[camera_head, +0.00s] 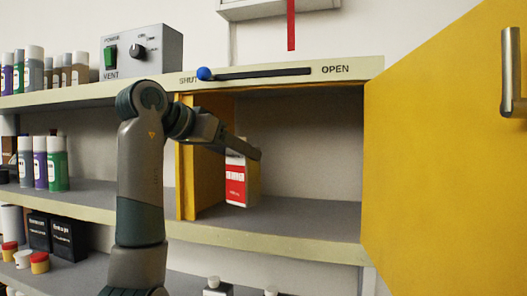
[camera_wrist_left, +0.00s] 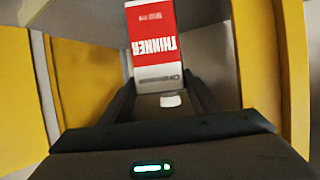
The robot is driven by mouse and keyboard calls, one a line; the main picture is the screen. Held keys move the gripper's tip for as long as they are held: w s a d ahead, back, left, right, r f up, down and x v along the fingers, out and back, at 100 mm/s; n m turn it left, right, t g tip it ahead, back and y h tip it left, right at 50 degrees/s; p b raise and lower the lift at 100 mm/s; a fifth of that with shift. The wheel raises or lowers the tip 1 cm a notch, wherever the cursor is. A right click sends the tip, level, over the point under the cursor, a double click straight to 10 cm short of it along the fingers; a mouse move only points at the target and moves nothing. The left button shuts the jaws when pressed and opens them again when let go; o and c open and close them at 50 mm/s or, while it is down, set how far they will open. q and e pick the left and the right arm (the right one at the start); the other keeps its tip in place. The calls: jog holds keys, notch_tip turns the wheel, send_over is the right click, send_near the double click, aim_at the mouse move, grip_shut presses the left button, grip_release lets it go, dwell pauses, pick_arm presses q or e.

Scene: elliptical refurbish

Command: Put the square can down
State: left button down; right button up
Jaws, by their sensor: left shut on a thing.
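The square can (camera_head: 236,184) is red and white with a side in yellow shade, and stands roughly upright inside the open cabinet. My left gripper (camera_head: 248,150) reaches in from the left and is shut on the can near its top. In the left wrist view the can (camera_wrist_left: 155,45) reads "THINNER" upside down, between the two dark fingers of my left gripper (camera_wrist_left: 162,98). The can's base is close to the cabinet floor (camera_head: 300,216); I cannot tell if it touches. My right gripper is not in view.
A yellow door (camera_head: 440,150) with a metal handle (camera_head: 512,72) stands open at the right. A yellow panel (camera_head: 187,155) bounds the left. A blue-knobbed slider (camera_head: 205,73) is above. Spray cans (camera_head: 40,165) and a vent box (camera_head: 142,50) stand on the left shelves. The cabinet's right part is clear.

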pick_arm(q)
jog(key=w+d+p, duration=0.4)
jog(key=w+d, duration=0.2)
jog(key=w, duration=0.1)
notch_tip(320, 180, down, 4)
jog(key=p, duration=0.3)
jog(key=shift+r, duration=0.25)
jog(key=shift+f, duration=0.1)
jog(key=c, duration=0.6)
grip_release()
jog(key=shift+c, duration=0.2)
